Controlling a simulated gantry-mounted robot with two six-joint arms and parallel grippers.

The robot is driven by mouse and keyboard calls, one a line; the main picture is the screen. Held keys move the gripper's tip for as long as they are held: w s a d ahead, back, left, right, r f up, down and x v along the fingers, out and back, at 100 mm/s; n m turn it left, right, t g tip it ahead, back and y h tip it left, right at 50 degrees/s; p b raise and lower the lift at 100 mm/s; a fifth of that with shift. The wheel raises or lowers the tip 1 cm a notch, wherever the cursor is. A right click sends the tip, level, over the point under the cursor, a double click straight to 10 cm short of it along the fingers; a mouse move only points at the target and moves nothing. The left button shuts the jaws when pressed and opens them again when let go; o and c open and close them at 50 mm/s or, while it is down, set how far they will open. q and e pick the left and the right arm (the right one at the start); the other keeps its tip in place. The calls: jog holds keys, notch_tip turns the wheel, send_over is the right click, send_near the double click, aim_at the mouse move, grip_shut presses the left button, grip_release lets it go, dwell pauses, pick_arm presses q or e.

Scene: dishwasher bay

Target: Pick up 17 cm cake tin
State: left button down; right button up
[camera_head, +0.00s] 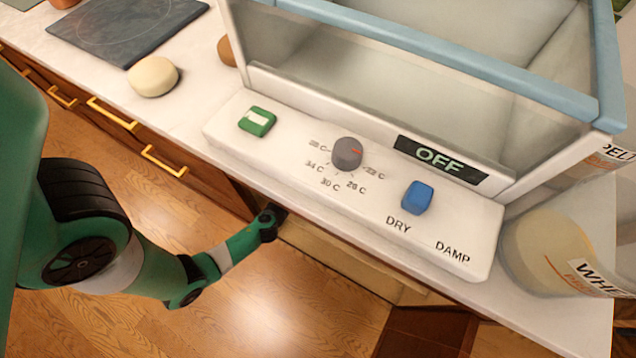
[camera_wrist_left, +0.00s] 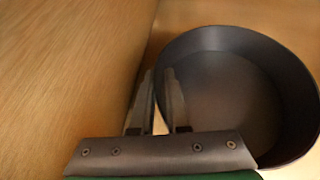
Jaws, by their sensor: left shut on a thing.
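The cake tin (camera_wrist_left: 235,95) is a dark grey round tin with a smooth wall, at the right of the left wrist view. It is seen from above and looks empty. My left gripper (camera_wrist_left: 160,78) is shut on the near left side of its wall, with one finger inside the tin and one outside. The tin is on or just above a light wooden surface; I cannot tell if it touches. In the head view my left arm reaches to the counter's front edge, where the gripper fingers and the tin are hidden. My right gripper is not in view.
A wooden side wall (camera_wrist_left: 70,70) stands close left of the tin. In the head view a pale open drawer (camera_head: 335,262) lies below the counter edge. Above are a white control panel (camera_head: 300,165), a glass-sided box with blue rim (camera_head: 460,62), a jar (camera_head: 545,250) and a pale round bun (camera_head: 153,76).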

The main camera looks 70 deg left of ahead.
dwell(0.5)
pick_arm(q)
jog(key=shift+d+r+p, duration=0.1)
jog(key=shift+r+p, duration=0.2)
jog(key=shift+p, duration=0.1)
notch_tip(320, 180, up, 8)
jog(key=p, duration=0.7)
jog(key=w+d, duration=0.3)
jog(key=w+d+f, duration=0.1)
jog(key=w+d, duration=0.6)
jog(key=d, duration=0.1)
jog(key=shift+w+d+f+b, duration=0.15)
jog(key=shift+w+f+b, duration=0.05)
jog(key=shift+f+b, duration=0.1)
jog(key=shift+w+d+p, duration=1.4)
jog(key=shift+w+d, duration=0.1)
jog(key=shift+d, duration=0.2)
